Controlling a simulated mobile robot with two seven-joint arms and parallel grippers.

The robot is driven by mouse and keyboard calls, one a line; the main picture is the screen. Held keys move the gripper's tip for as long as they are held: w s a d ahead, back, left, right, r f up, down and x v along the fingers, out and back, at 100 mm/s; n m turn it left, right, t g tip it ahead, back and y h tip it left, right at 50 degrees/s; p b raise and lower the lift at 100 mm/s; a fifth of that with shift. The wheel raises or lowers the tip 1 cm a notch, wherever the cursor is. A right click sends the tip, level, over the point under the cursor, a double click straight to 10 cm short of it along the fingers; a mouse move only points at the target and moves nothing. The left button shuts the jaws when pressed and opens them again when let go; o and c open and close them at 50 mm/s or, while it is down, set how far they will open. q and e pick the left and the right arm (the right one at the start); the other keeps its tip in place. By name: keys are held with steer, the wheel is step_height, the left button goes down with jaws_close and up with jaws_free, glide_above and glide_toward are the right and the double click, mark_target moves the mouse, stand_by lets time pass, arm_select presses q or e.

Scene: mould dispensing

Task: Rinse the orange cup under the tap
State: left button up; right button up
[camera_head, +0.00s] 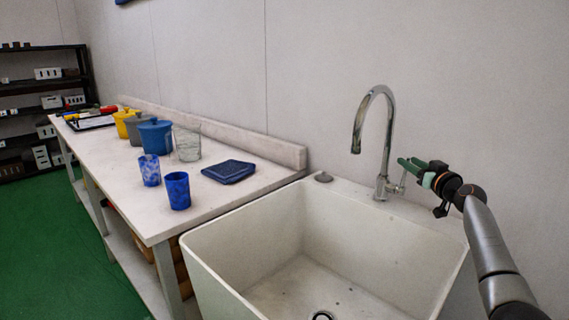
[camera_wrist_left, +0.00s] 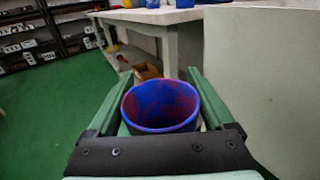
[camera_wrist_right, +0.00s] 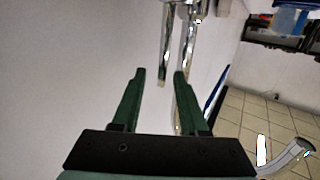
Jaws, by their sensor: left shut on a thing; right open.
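No orange cup shows in any view. In the left wrist view my left gripper (camera_wrist_left: 152,88) is shut on a blue cup (camera_wrist_left: 160,128) with red-purple patches inside, its mouth facing the camera. The left gripper and this cup are not in the head view. The chrome tap (camera_head: 378,110) stands at the back of the white sink (camera_head: 215,262), and no water shows from its spout. My right gripper (camera_head: 411,167) is open beside the tap's lever. In the right wrist view the right gripper (camera_wrist_right: 158,73) has chrome tap parts (camera_wrist_right: 188,50) just ahead; contact cannot be told.
Left of the sink, a white table (camera_head: 150,218) holds a mottled blue cup (camera_head: 149,170), a blue cup (camera_head: 177,190), a folded dark blue cloth (camera_head: 229,171), a clear container (camera_head: 187,142) and lidded blue, grey and yellow pots. The sink basin is clear. Shelves (camera_head: 40,100) stand far left.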

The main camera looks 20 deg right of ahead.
steer(key=shift+w, duration=0.85)
jaws_close()
stand_by(1.1)
